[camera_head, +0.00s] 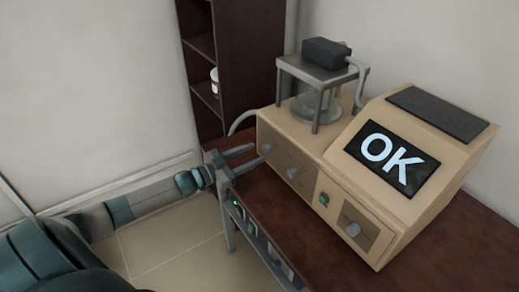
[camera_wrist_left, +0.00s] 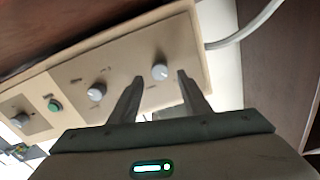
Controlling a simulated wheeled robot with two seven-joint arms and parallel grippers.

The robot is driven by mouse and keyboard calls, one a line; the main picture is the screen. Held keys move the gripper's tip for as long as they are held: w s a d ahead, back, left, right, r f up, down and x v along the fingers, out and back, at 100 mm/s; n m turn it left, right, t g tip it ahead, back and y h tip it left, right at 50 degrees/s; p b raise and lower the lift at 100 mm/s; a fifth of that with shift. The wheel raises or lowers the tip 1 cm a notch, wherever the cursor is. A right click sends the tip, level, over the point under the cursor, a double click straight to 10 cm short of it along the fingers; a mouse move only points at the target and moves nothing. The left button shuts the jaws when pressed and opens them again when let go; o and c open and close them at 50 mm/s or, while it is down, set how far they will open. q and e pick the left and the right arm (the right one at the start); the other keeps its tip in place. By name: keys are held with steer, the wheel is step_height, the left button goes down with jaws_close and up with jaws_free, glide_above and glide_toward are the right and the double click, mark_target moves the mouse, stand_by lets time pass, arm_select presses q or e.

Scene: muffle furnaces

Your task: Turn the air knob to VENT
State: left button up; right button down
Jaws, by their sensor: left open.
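The beige machine (camera_head: 315,165) has several grey knobs on its front panel. The leftmost knob (camera_head: 266,148) is in front of my left gripper (camera_head: 256,154), which is open with its fingers pointing at the panel. In the left wrist view this knob (camera_wrist_left: 160,71) shows between the two fingertips, and I cannot tell whether they touch the panel. A second knob (camera_wrist_left: 96,93) and a third knob (camera_wrist_left: 18,121) sit farther left there. The knob labels are too small to read, so I cannot tell which knob is the air knob. My right gripper is not in view.
A green button (camera_head: 323,198) is on the panel, and a screen (camera_head: 398,165) reads OK. A stand (camera_head: 312,70) with a dark box rises from the machine's top. The machine stands on a dark red-brown table (camera_head: 295,235). A dark shelf (camera_head: 245,60) is behind.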

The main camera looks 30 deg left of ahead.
mark_target(264, 149)
arm_select(q)
steer(key=shift+p+x, duration=0.4)
steer(key=shift+x, duration=1.4)
steer(key=shift+c, duration=0.3)
steer(key=c, duration=1)
